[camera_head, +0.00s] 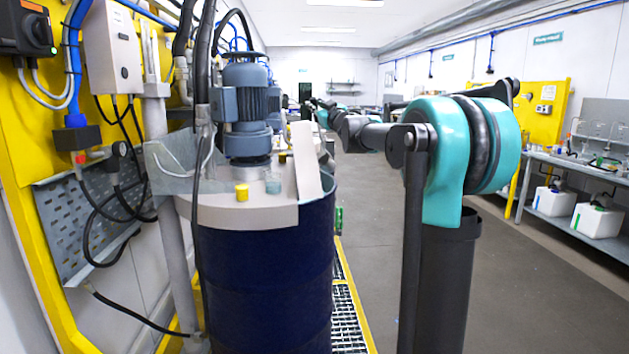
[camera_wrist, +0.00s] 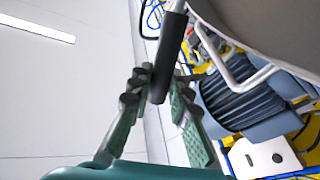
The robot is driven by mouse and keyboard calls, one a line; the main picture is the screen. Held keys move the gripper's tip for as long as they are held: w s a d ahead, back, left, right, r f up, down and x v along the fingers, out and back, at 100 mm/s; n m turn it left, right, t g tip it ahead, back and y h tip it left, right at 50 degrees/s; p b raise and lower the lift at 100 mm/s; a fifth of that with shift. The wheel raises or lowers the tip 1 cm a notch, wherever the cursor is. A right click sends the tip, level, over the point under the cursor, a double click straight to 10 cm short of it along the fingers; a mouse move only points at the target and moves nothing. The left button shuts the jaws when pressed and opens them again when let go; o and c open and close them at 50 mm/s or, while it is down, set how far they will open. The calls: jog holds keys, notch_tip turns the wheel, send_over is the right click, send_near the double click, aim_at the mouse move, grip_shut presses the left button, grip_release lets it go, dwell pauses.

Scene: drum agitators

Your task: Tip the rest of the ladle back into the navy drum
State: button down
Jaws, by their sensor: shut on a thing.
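The navy drum (camera_head: 265,270) stands upright at left of centre in the head view. A pale lid (camera_head: 250,211) covers its visible near top, with a raised light panel (camera_head: 306,162) at the right; the drum's inside is hidden. My arm reaches away past the drum's right side, and its far end is too small to make out. In the wrist view my gripper (camera_wrist: 158,84) is shut on a dark bar, which looks like the ladle's handle (camera_wrist: 170,45). The handle runs up and slightly right. I cannot make out the ladle's bowl or what is in it.
A blue-grey motor (camera_head: 247,105), a yellow cap (camera_head: 242,192) and a small clear jar (camera_head: 273,183) are on the lid. Hoses and a grey post (camera_head: 165,190) crowd the left. A bench (camera_head: 590,179) stands at right.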

jog(key=w+d+m+h, duration=0.1)
jog(key=w+d+m, duration=0.2)
jog(key=d, duration=0.4)
jog(key=w+d+m+g+h+b, duration=0.1)
jog(key=w+d+m, duration=0.3)
jog(key=w+d, duration=0.2)
jog(key=w+d+m+h, duration=0.1)
jog(key=w+d+m, duration=0.2)
jog(key=d, duration=0.7)
jog(key=shift+w+m+b, duration=0.35)
jog(key=shift+w+m, duration=0.05)
jog(key=shift+w, duration=0.75)
